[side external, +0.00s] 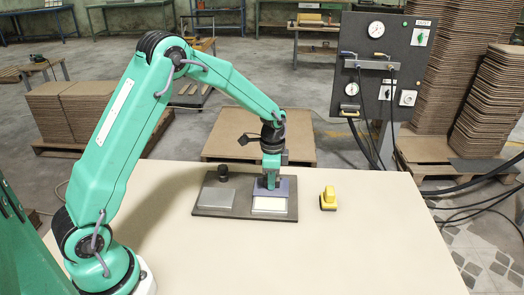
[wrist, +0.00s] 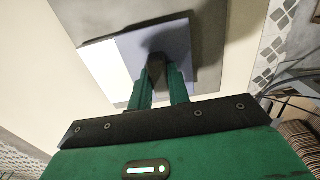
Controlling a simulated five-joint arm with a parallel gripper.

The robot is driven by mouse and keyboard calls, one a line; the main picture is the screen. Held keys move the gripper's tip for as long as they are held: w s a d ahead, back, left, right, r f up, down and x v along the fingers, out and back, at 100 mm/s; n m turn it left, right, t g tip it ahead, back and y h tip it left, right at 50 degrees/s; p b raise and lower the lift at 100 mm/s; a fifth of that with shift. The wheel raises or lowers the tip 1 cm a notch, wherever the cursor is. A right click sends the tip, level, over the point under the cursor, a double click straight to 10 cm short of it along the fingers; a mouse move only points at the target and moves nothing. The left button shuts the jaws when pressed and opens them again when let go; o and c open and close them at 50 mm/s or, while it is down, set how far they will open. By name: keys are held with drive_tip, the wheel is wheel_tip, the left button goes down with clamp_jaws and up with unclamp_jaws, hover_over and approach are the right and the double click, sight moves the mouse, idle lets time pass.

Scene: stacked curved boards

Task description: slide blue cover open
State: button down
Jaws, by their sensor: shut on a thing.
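The blue cover (side external: 286,187) lies on the right part of a dark grey board (side external: 235,211) on the table. A pale cream panel (side external: 270,203) shows along its front side. In the wrist view the cover (wrist: 120,58) is a pale blue square under my fingers (wrist: 158,75), with a dark shadow around the fingertips.
A small yellow object (side external: 328,199) stands right of the board. The table (side external: 350,250) is clear in front. A gauge panel (side external: 378,75) stands behind at right.

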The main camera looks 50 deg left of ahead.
drive_tip(key=shift+w+a, duration=1)
drive_tip(key=shift+w, duration=0.05)
drive_tip(key=c, duration=1.3)
unclamp_jaws()
drive_tip(key=shift+r, duration=0.1)
drive_tip(key=shift+r, duration=3.45)
drive_tip(key=shift+s, duration=0.1)
